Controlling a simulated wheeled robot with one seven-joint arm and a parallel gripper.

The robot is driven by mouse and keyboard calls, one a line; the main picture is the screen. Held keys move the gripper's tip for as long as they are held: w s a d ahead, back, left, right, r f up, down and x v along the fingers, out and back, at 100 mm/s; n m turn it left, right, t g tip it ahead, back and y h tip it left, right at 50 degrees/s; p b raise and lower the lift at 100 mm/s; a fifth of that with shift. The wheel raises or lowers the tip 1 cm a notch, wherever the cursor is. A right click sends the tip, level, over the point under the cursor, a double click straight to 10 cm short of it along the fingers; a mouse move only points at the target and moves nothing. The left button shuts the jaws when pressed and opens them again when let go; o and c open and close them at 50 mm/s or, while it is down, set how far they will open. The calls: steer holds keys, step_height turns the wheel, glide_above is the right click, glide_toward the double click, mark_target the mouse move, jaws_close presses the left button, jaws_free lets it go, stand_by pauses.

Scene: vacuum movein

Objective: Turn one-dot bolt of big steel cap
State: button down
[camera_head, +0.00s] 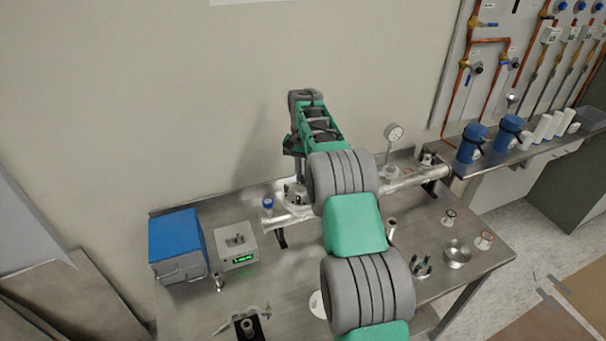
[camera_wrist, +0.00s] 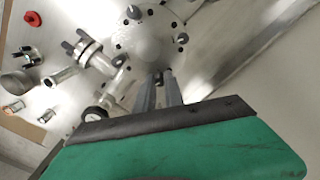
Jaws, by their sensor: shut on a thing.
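The big steel cap (camera_wrist: 148,45) is a round, pale metal dome on a flange in the wrist view, with dark bolts around its rim. One bolt (camera_wrist: 133,12) stands at its top and another (camera_wrist: 181,38) at its right. My gripper (camera_wrist: 159,78) is shut at the near rim, on a bolt that its fingertips mostly hide. The dot marks on the bolts are too small to read. In the head view the cap (camera_head: 296,196) sits on the steel pipe, below the end of my arm, which partly hides it.
The steel bench (camera_head: 290,265) holds a blue box (camera_head: 176,243), a grey device with a green display (camera_head: 236,247) and small metal parts. A pressure gauge (camera_head: 393,132) rises at the pipe's right. Blue flasks (camera_head: 472,144) stand on the right shelf. The wall is close behind.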

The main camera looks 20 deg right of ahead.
mark_target(303, 176)
steer(key=m, duration=0.4)
steer(key=shift+r+m, duration=0.1)
steer(key=shift+m, duration=0.2)
steer(key=m, duration=0.5)
steer(key=shift+m, duration=0.3)
steer(key=m, duration=0.4)
steer(key=shift+m, duration=2.2)
steer(key=c, duration=1.7)
jaws_free()
step_height(303, 176, up, 8)
steer(key=shift+f+b, duration=0.1)
steer(key=shift+b, duration=0.6)
